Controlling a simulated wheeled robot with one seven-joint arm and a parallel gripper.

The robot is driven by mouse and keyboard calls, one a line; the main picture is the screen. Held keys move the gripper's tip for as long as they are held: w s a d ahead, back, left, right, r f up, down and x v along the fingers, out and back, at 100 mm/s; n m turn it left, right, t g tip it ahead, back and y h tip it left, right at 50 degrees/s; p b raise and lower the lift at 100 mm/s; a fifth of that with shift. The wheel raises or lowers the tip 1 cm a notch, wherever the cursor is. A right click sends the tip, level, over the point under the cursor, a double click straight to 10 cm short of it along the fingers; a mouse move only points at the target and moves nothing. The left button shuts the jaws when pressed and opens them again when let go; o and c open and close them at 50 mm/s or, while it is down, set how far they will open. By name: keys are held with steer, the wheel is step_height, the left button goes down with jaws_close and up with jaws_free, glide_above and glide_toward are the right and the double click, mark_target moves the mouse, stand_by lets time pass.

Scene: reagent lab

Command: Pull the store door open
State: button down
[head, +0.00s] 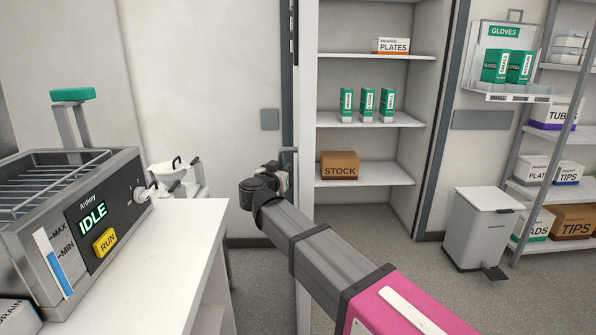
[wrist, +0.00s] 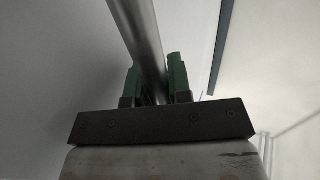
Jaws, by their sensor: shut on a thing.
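The store door (head: 307,90) stands open and shows almost edge-on as a tall white strip. To its right I see into the store, with shelves inside. My gripper (head: 280,178) is at the door's left side, by the grey handle; my arm hides part of this area. In the wrist view, the handle is a round metal bar (wrist: 149,40) running between the two green fingers of my gripper (wrist: 157,78). The fingers are shut on the bar. The bar's far end is out of view.
A stock box (head: 340,166) sits on a store shelf. A white pedal bin (head: 482,230) stands right of the doorway, beside a loaded rack (head: 558,190). A white bench (head: 160,265) with a metal bath (head: 75,215) is at left. Floor before the doorway is clear.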

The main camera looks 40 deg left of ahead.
steer(key=shift+s+a, duration=0.25)
steer(key=shift+s, duration=0.4)
steer(key=shift+d, duration=0.1)
steer(key=c, duration=1.3)
jaws_free()
steer(key=shift+s, duration=0.1)
steer(key=shift+c, duration=0.2)
steer(key=shift+s, duration=0.1)
steer(key=v, duration=1)
steer(key=shift+s, duration=0.35)
steer(key=shift+r, duration=0.1)
